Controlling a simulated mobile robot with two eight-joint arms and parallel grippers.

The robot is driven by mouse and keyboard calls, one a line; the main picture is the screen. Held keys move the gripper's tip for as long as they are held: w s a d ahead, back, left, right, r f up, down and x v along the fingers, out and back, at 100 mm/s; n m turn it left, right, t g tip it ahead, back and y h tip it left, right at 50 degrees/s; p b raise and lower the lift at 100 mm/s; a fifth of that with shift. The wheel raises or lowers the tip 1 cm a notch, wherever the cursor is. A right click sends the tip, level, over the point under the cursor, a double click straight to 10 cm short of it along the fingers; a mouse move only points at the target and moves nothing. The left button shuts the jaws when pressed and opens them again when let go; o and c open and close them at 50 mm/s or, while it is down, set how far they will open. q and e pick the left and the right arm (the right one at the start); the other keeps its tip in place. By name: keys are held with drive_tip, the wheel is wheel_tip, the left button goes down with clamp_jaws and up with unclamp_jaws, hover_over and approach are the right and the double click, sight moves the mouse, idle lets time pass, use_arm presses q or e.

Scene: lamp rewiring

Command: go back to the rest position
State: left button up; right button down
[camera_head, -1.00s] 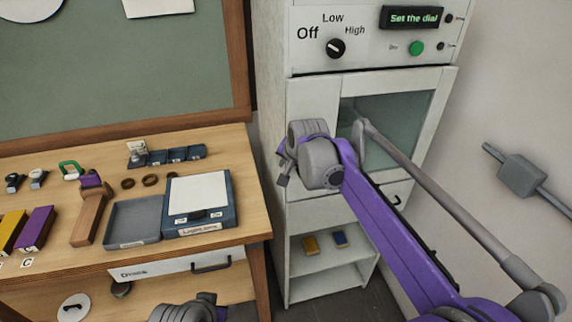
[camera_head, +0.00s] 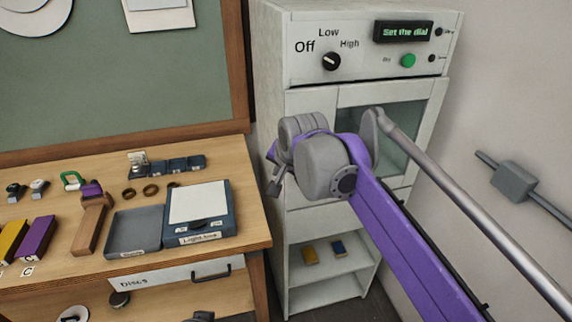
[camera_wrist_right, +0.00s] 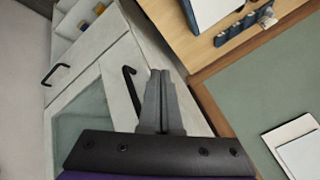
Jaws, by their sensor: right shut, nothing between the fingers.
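My right gripper (camera_head: 277,178) is in front of the white cabinet in the head view, left of its glass door, with the purple arm reaching in from the lower right. In the right wrist view its fingers (camera_wrist_right: 160,78) are shut together with nothing between them. In the head view a small dark part at the bottom edge (camera_head: 203,317) may belong to my left arm. My left gripper's fingers are not visible.
The white cabinet (camera_head: 300,130) has a dial (camera_head: 331,61), a green button (camera_head: 407,60) and a display reading "Set the dial". The wooden bench (camera_head: 60,160) holds a light box (camera_head: 226,225), a grey tray (camera_head: 120,250) and coloured blocks. A grey wall fixture (camera_head: 513,181) is at right.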

drive_tip(key=s+d+f+n+h, duration=0.1)
drive_tip(key=s+d+f, duration=0.2)
drive_tip(key=s+d, duration=0.3)
drive_tip(key=s+d+f+n+h, duration=0.1)
drive_tip(key=s+d+f, duration=0.35)
drive_tip(key=d, duration=0.35)
drive_tip(key=s+d+f+n, duration=0.1)
drive_tip(key=s+d+f, duration=0.4)
drive_tip(key=s+f, duration=0.2)
drive_tip(key=s+d+f+n+g+h, duration=0.1)
drive_tip(key=s+d+f, duration=0.4)
drive_tip(key=s, duration=0.5)
wheel_tip(320, 180, down, 2)
drive_tip(key=shift+s+f, duration=0.1)
drive_tip(key=shift+s, duration=0.2)
